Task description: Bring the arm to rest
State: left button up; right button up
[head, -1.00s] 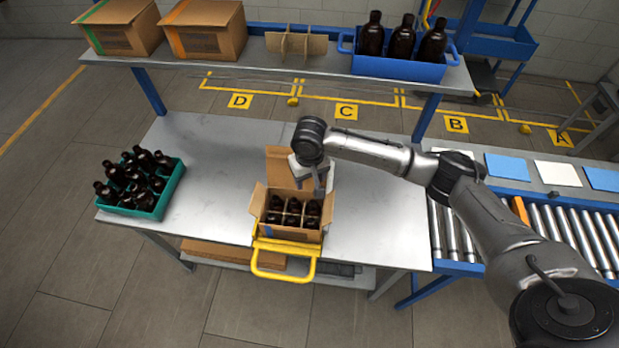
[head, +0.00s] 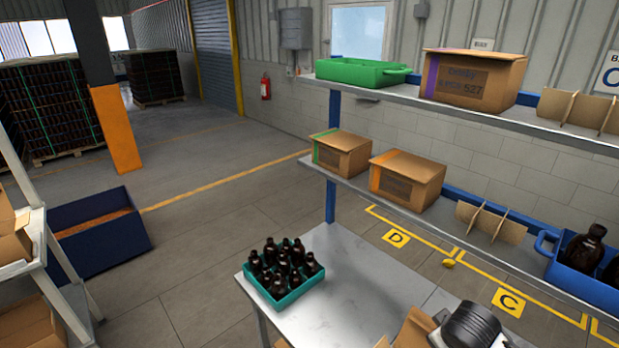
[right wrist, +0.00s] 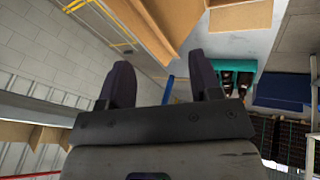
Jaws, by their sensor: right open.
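My right gripper (right wrist: 162,76) is open in the right wrist view, with its two dark fingers apart and nothing between them. Brown cardboard (right wrist: 150,22) is close beyond the fingers at the top of that view; whether they touch it I cannot tell. In the head view my right wrist (head: 470,326) is at the bottom right edge, beside a flap of an open carton (head: 413,328). The fingers are hidden there, and most of the carton is cut off. My left gripper is in neither view.
A teal crate (head: 302,288) of amber bottles stands on the metal table (head: 362,268), left of my right wrist; bare tabletop lies between. A shelf above holds cartons (head: 407,178), a cardboard divider (head: 490,222) and a blue crate (head: 590,285) with bottles. A blue bin (head: 98,228) stands at left.

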jog(key=a+r+n+t, duration=0.2)
jog(key=a+r+t, duration=0.2)
jog(key=a+r, duration=0.3)
jog(key=s+a+t+y, duration=0.1)
jog(key=s+t, duration=0.1)
jog(key=s, duration=0.3)
jog(key=s+a+f+m+g+y, duration=0.1)
jog(key=s+f+m+g, duration=0.25)
jog(key=s+f, duration=0.95)
jog(key=s+a+f+m+g, duration=0.15)
jog(key=s+f+g, duration=0.25)
jog(key=s+f, duration=0.85)
jog(key=w+r+p+v, duration=0.1)
jog(key=w+p+v, duration=0.2)
jog(key=p+v, duration=1.3)
jog(key=v, duration=0.4)
jog(key=shift+d, duration=0.3)
